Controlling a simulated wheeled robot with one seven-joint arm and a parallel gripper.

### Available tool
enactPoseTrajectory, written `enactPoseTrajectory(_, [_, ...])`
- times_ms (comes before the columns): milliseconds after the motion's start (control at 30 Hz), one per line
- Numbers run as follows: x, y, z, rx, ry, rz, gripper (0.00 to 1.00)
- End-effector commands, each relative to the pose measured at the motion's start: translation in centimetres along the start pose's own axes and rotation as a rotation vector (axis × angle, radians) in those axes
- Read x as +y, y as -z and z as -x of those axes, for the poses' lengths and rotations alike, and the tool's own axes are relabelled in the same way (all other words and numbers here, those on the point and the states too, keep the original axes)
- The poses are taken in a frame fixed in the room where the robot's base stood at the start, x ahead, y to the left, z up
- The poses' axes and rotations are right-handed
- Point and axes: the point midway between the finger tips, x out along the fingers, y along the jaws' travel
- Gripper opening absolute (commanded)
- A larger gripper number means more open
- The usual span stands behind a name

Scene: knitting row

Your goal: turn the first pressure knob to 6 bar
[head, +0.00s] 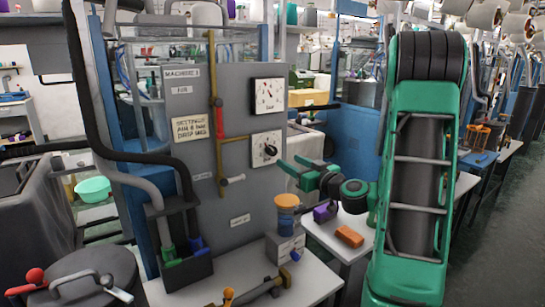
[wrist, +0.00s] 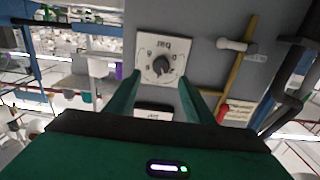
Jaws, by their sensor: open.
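The pressure knob (head: 270,150) is black and sits on a square white dial plate (head: 258,139) on the grey panel. In the wrist view the knob (wrist: 162,65) shows upside down, with "bar" on its plate. My gripper (head: 288,163) is open just to the right of and in front of the dial in the head view. In the wrist view my gripper (wrist: 159,78) has its two green fingers to either side of the knob, with nothing between them. I cannot tell whether they touch the plate. The knob's exact setting is too small to read.
A square white gauge (head: 267,96) with a needle sits above the dial. An orange block (head: 349,236) lies on the table.

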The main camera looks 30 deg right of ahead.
Motion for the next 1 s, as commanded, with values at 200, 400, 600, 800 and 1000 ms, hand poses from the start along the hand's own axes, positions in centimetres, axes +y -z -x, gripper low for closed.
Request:
enactPoseTrajectory(200, [-0.3,0.1,-3.6,0.001,0.008,0.004,0.48])
enactPoseTrajectory(400, [-0.3,0.1,-7.0,0.001,0.007,0.003,0.48])
enactPoseTrajectory(600, [-0.3,0.1,-9.2,0.001,0.005,0.002,0.48])
enactPoseTrajectory(800, [-0.2,0.1,-9.8,0.0,0.003,0.0,0.48])
enactPoseTrajectory(1000, [-0.2,0.1,-9.8,0.0,0.003,0.0,0.48])
